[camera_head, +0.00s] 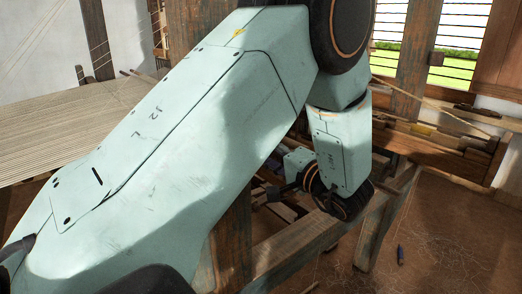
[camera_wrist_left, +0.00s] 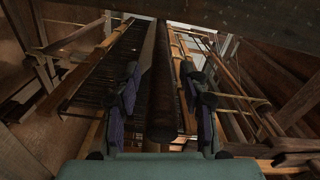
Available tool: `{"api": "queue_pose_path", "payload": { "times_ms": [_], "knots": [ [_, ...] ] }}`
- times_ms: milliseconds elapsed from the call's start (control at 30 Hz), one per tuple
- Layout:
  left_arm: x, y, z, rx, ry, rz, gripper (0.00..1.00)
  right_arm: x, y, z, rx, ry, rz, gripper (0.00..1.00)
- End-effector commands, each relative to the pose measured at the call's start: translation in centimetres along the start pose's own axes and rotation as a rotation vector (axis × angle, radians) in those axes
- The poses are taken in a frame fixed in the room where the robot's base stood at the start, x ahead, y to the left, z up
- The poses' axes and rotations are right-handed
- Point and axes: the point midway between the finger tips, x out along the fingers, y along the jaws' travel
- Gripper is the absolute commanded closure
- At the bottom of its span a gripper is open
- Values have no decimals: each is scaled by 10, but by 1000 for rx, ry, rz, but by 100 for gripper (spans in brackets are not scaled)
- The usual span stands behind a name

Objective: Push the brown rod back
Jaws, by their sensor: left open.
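The brown rod (camera_wrist_left: 161,90) is a dark round bar in the left wrist view. Its near end faces the camera, and its length runs away up the picture. My left gripper (camera_wrist_left: 160,84) is open, with one purple-padded finger to each side of the rod. Gaps show between the fingers and the rod, but I cannot tell how deep the rod sits between them. In the head view my left gripper (camera_head: 268,194) is small and partly shaded by the loom frame, and my left arm hides much of the loom. I cannot make out the rod there. My right gripper is not in view.
Pale warp threads (camera_head: 75,125) stretch at the left of the head view. A wooden beam (camera_head: 300,243) lies below my left gripper. A dark blue, pen-like object (camera_head: 400,254) is on the brown floor. Wooden slats and bars crowd both sides in the wrist view.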

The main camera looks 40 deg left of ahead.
Motion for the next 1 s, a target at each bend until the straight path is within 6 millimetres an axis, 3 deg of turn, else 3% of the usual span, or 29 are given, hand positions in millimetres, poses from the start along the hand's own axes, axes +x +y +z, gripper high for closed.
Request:
{"api": "queue_pose_path", "payload": {
  "times_ms": [200, 567, 1000],
  "knots": [
    [18, 0, 0, -1, -1, 1, 57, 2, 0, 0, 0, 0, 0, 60],
    [22, 0, 0, -1, 0, 0, 57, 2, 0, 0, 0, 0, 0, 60],
    [22, 0, 0, -1, 0, -1, 94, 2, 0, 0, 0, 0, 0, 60]
  ]
}}
